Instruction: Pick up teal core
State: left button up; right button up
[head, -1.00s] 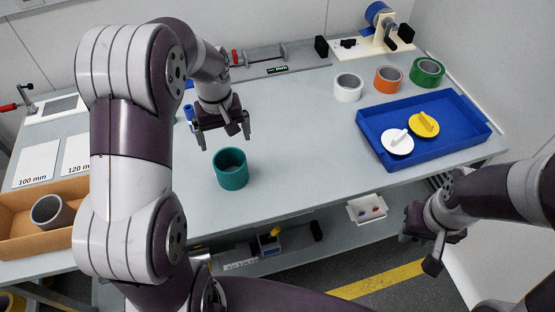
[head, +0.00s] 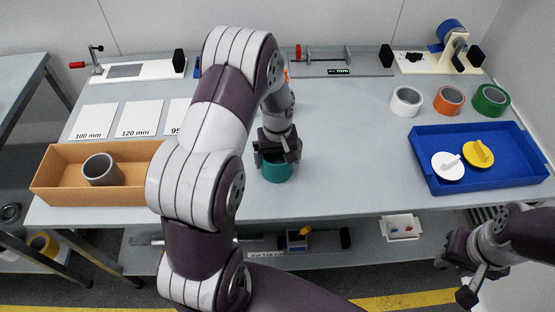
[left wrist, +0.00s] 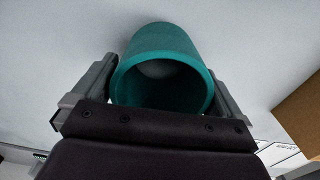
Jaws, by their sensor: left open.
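The teal core (head: 277,173) is a short open tube standing on the grey table, at the middle of the head view. My left gripper (head: 277,160) is directly over it, and hides its upper part in that view. In the left wrist view the core (left wrist: 164,40) lies between the two fingers of my left gripper (left wrist: 160,67), with its open mouth facing the camera. The jaws are open, one finger on each side of the core; contact cannot be told. My right gripper (head: 458,265) hangs at the lower right, away from the core; its jaws are unclear.
A cardboard-coloured box (head: 60,194) with a grey core (head: 103,170) stands left. A blue tray (head: 470,186) holds a white disc (head: 446,170) and a yellow disc (head: 477,154). White (head: 406,102), orange (head: 448,101) and green (head: 491,100) rolls stand behind it. Table around the core is clear.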

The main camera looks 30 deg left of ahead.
pick_arm(q)
jog(key=shift+r, duration=0.1)
jog(key=c, duration=0.7)
